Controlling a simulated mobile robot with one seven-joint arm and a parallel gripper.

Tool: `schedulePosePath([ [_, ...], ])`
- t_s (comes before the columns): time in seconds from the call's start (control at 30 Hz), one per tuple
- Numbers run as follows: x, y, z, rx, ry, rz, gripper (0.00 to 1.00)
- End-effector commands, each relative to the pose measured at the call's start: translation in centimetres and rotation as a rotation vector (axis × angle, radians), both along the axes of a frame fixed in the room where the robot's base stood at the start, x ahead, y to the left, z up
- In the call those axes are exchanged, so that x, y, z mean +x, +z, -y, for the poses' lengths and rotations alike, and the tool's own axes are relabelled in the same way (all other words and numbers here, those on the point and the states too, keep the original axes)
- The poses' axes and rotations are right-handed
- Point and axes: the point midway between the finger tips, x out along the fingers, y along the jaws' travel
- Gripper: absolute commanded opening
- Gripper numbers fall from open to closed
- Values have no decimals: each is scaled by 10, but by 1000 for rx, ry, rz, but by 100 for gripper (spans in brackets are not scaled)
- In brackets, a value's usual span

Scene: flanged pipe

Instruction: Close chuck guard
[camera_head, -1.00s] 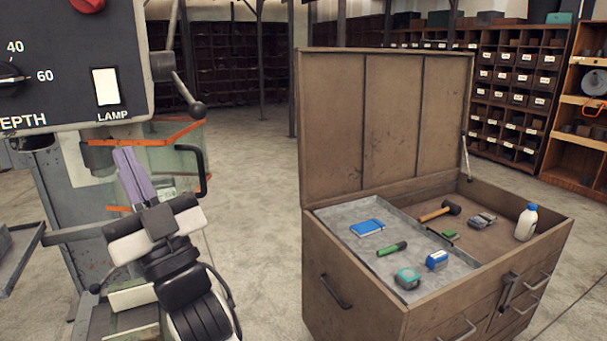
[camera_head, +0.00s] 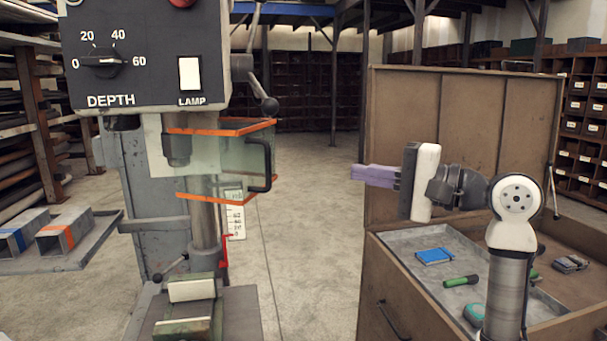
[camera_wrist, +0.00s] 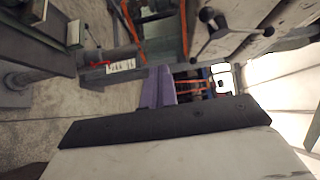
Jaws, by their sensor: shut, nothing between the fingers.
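The chuck guard (camera_head: 225,165) is a clear panel with orange edges and a black handle (camera_head: 259,165). It hangs below the drill press head (camera_head: 148,55), swung out to the right side, with the chuck (camera_head: 177,147) visible at its left. My gripper (camera_head: 356,173) is to the right of the guard, apart from its handle, with purple fingers pointing left. The fingers are together and hold nothing. In the wrist view my gripper (camera_wrist: 160,72) points toward the orange-edged guard, partly hidden at the top.
A wooden tool chest (camera_head: 465,140) with raised lid stands at right behind my arm. Its grey tray (camera_head: 405,243) holds a blue notebook, a green-handled tool and a teal tape. A vise (camera_head: 190,290) sits on the press table. Floor between press and chest is clear.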

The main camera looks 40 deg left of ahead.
Motion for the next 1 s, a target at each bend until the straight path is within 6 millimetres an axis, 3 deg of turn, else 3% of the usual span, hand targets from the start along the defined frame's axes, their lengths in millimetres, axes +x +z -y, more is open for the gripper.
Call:
schedulePosePath([
  [0.17, -4, 2, -11, -8, 17, -14, 0],
  [0.6, -17, 2, -99, -5, 15, -11, 0],
  [0.8, -40, 1, -116, -6, 14, -10, 0],
  [1.0, -48, 1, -121, -4, 12, -12, 0],
])
